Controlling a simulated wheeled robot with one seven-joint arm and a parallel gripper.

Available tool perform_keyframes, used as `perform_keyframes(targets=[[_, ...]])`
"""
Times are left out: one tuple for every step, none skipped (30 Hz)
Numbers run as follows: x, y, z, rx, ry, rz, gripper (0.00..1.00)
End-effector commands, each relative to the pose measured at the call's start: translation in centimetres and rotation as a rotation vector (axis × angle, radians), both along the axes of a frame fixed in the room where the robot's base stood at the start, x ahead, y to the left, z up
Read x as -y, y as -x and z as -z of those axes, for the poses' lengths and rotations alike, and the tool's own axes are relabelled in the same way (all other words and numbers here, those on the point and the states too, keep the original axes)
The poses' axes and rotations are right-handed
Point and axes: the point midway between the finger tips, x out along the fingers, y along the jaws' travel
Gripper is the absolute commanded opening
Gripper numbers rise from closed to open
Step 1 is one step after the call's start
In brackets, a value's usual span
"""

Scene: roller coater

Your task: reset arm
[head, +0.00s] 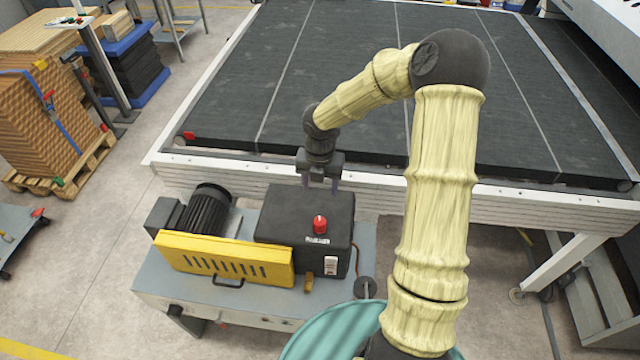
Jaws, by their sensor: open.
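My arm reaches up from the bottom of the head view in a yellowish sleeve, bends at a dark elbow near the top, and comes down to the left. My gripper (321,187) points downward with its two fingers apart and nothing between them. In the picture it lies over the back part of a dark box (280,222), behind a red knob (320,224) on the box's top. I cannot tell how high the fingertips are above the box.
The box, a motor (207,211) and a yellow guard (225,260) stand on a grey bench (180,290). Behind is a wide dark conveyor bed (250,100) with a white frame. A strapped pallet stack (45,125) stands at left. Floor at lower left is mostly clear.

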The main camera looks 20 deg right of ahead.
Motion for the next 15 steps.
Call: perform_keyframes(targets=[[0.03, -0.01, -0.37, 0.001, 0.000, 0.000, 0.57], [0.00, 0.00, -0.52, 0.001, 0.000, 0.000, 0.57], [-0.03, 0.01, -0.64, 0.000, 0.000, 0.000, 0.57], [-0.03, 0.02, -0.69, -0.001, 0.000, 0.000, 0.57], [-0.04, 0.03, -0.71, -0.001, 0.000, 0.000, 0.57], [-0.05, 0.02, -0.71, -0.001, 0.000, 0.000, 0.57], [-0.05, 0.02, -0.71, -0.001, 0.000, 0.000, 0.57], [-0.05, 0.02, -0.70, -0.001, 0.000, 0.000, 0.57], [-0.04, 0.02, -0.70, -0.001, 0.000, 0.000, 0.57], [-0.04, 0.02, -0.70, -0.001, 0.000, 0.000, 0.57], [-0.04, 0.02, -0.69, -0.001, 0.000, 0.000, 0.57], [-0.04, 0.02, -0.69, -0.001, 0.000, 0.000, 0.57], [-0.04, 0.01, -0.69, -0.001, 0.000, 0.000, 0.57], [-0.04, 0.01, -0.68, -0.001, 0.000, 0.000, 0.57], [-0.04, 0.01, -0.68, -0.001, 0.000, 0.000, 0.57]])
